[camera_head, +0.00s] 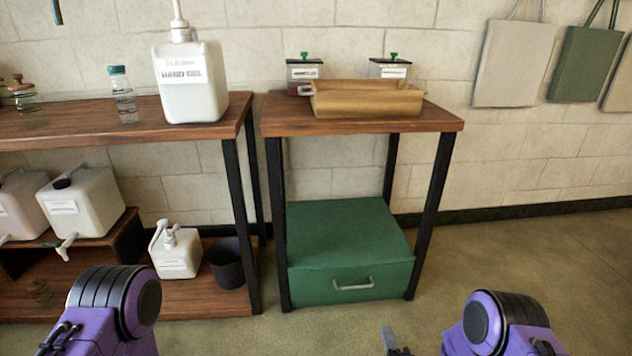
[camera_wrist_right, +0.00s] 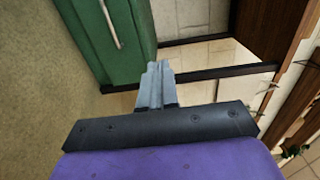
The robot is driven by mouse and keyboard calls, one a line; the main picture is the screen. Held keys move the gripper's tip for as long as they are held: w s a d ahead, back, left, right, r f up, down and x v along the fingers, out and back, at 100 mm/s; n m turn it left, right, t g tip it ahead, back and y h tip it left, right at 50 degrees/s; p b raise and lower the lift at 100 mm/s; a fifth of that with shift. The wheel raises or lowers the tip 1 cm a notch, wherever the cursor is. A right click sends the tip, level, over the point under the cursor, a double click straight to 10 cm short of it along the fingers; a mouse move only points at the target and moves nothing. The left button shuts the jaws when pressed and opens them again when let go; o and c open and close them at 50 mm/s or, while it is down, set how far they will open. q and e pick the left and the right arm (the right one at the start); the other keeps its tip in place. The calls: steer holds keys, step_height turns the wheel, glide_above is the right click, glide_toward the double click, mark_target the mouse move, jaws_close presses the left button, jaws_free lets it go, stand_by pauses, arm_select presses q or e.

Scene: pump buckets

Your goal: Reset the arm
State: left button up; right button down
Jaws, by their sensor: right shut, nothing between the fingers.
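My right arm comes in at the bottom right of the head view, purple with a dark joint. Its gripper (camera_head: 391,341) shows at the bottom edge, apart from the furniture. In the right wrist view the gripper's grey fingers (camera_wrist_right: 155,85) are together with nothing between them. Behind them are the green box (camera_wrist_right: 100,35) and the dark table frame. My left arm shows only as a purple and black link at the bottom left of the head view. The left gripper is out of the picture.
A small wooden table (camera_head: 362,121) holds a tan tray (camera_head: 366,100) and two small pump containers. The green box (camera_head: 345,245) sits beneath it. A longer shelf (camera_head: 75,127) at left holds a large white pump jug (camera_head: 190,85). Floor at right is clear.

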steer(key=s+d+f+n+g+h, duration=0.1)
steer(key=s+d+f+n+g, duration=0.1)
steer(key=s+f+n+g, duration=0.3)
steer(key=s+d+f+n+g+h, duration=0.1)
steer(key=s+d+f+g, duration=0.15)
steer(key=s, duration=0.55)
steer(key=s+d+n+g+h, duration=0.2)
steer(key=s+d+g, duration=0.15)
steer(key=s, duration=0.55)
steer(key=s+d+n+g+h, duration=0.1)
steer(key=s+d+n+g, duration=0.2)
steer(key=s, duration=0.7)
arm_select(q)
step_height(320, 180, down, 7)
steer(key=b, duration=0.7)
arm_select(e)
step_height(320, 180, down, 6)
steer(key=s+g, duration=0.1)
steer(key=s, duration=0.1)
arm_select(q)
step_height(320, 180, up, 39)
steer(key=p, duration=3.9)
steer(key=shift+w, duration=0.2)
arm_select(e)
step_height(320, 180, up, 39)
steer(key=w+m, duration=0.1)
steer(key=shift+w+d, duration=0.25)
steer(key=shift+d, duration=0.15)
